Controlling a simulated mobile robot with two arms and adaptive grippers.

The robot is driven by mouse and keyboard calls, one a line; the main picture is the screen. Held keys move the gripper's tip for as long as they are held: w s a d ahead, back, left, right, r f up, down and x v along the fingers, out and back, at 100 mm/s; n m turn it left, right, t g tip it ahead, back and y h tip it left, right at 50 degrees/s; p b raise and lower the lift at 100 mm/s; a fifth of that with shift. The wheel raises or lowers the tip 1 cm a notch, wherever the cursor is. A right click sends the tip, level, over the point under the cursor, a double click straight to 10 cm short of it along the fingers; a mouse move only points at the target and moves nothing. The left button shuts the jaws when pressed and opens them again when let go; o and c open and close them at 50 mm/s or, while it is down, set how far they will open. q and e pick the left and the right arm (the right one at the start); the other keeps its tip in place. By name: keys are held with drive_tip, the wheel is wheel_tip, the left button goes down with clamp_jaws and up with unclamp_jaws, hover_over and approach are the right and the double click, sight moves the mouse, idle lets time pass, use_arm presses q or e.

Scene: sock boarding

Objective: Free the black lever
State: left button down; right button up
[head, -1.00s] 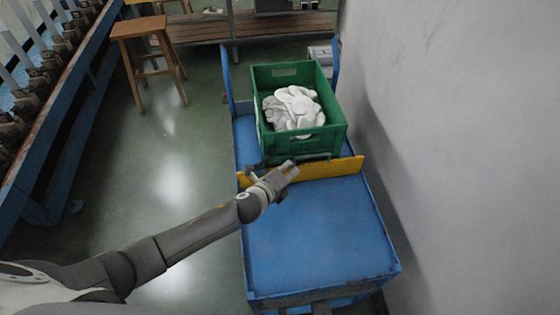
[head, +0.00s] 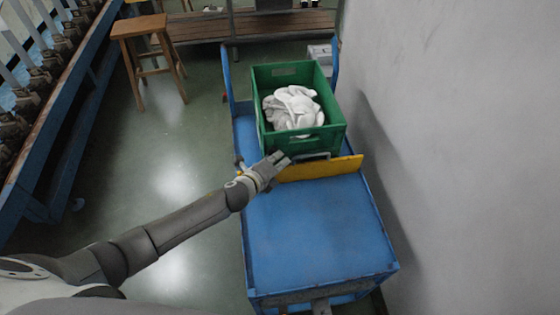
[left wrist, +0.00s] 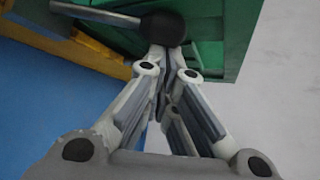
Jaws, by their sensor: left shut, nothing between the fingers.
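The black lever (left wrist: 162,25) shows in the left wrist view as a dark round knob on a grey rod running to the upper left. It lies in front of the green crate's wall, just beyond my fingertips. My left gripper (left wrist: 167,57) is shut and empty, its tips close under the knob; I cannot tell whether they touch. In the head view my left gripper (head: 282,159) is at the crate's near left corner, above the yellow board (head: 330,168). My right gripper is not in view.
The green crate (head: 332,137) holds white and grey cloth items (head: 293,108) on a blue cart (head: 320,230). The cart's near deck is bare. A grey wall (head: 460,150) stands close on the right. A wooden stool (head: 140,28) and open floor are on the left.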

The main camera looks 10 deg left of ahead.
use_arm(q)
drive_tip(key=s+a+r+n+t+h+b, duration=0.1)
drive_tip(key=s+a+n+t+h+b, duration=0.1)
drive_tip(key=a+b, duration=0.7)
drive_tip(key=shift+s+r+n+t+h+b, duration=0.4)
drive_tip(key=shift+s+n+t+b, duration=0.5)
drive_tip(key=shift+n+t+b, duration=0.4)
drive_tip(key=shift+a, duration=0.15)
idle(0.4)
